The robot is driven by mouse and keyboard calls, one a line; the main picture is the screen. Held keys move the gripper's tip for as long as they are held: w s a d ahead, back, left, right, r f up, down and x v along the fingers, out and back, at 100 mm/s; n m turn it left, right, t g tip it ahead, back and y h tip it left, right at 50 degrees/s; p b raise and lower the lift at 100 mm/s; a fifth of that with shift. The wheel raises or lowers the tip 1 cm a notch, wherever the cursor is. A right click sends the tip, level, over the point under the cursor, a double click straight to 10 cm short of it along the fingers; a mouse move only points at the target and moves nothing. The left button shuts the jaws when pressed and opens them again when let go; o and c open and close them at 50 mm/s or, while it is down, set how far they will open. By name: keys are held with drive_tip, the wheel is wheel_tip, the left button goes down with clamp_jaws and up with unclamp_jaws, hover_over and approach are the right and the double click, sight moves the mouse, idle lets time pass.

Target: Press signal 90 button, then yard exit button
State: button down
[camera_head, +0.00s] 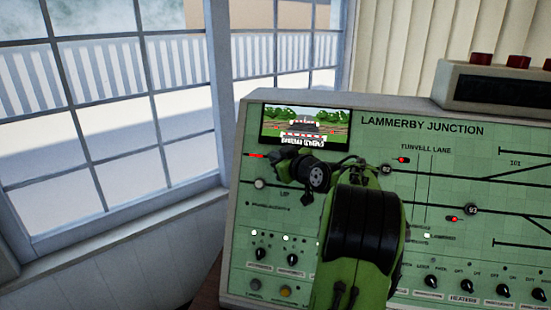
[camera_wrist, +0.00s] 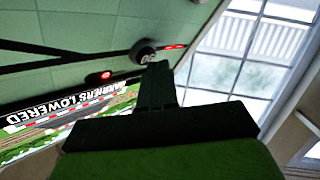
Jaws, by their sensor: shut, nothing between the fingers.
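A dark round button marked 90 (camera_wrist: 143,49) shows in the wrist view on the pale green panel (camera_wrist: 98,22), between two red lights. My gripper (camera_wrist: 156,70) is shut and empty, its tip at the lower edge of this button in the picture. Whether it touches the button I cannot tell. In the head view my gripper (camera_head: 284,156) is in front of the panel (camera_head: 455,160), just below the screen, and hides button 90. I cannot make out a yard exit label; my arm covers the middle of the panel.
The screen (camera_head: 305,113) shows a level crossing. Round buttons 92 (camera_head: 386,169) and 93 (camera_head: 471,208) are right of my arm. Black knobs (camera_head: 467,286) line the lower panel. A window (camera_head: 110,95) is at left.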

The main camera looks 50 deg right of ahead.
drive_tip(key=shift+w+d+f, duration=0.2)
drive_tip(key=shift+d+f, duration=0.05)
drive_tip(key=shift+d, duration=0.05)
idle(0.5)
idle(0.3)
drive_tip(key=shift+s+a+r+b, duration=0.45)
drive_tip(key=shift+a+b, duration=0.1)
drive_tip(key=shift+a, duration=0.15)
drive_tip(key=a, duration=0.1)
drive_tip(key=s+a+r+b, duration=0.1)
drive_tip(key=s+a+r, duration=0.1)
drive_tip(key=a, duration=0.1)
drive_tip(key=shift+r+b, duration=0.2)
drive_tip(key=shift+b, duration=0.1)
drive_tip(key=shift+d+f, duration=0.1)
idle(2.4)
